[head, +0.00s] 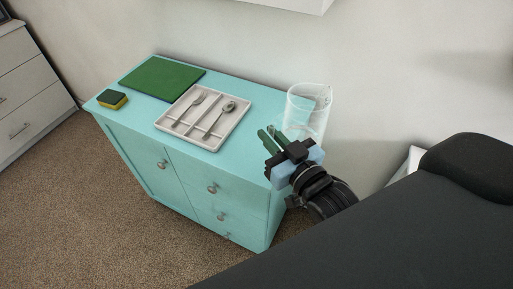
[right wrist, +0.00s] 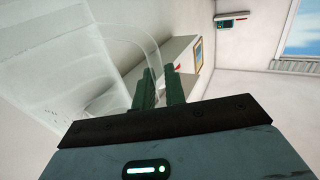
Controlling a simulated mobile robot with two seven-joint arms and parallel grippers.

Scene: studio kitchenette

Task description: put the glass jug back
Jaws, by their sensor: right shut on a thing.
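The clear glass jug (head: 309,108) is upright, or nearly so, at the right end of the turquoise cabinet in the head view. I cannot tell whether its base touches the top. My right gripper (head: 268,134) is in front of it, with its green fingers on the jug's near side. In the right wrist view the jug (right wrist: 75,50) fills the upper left, and its handle runs down between the fingers of my right gripper (right wrist: 161,82), which is shut on it. My left gripper is in neither view.
The turquoise cabinet (head: 207,153) carries a green board (head: 161,78), a yellow and dark sponge (head: 112,99) and a pale cutlery tray (head: 187,131) holding several utensils. Wall stands close behind. A white drawer unit (head: 28,90) is at far left.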

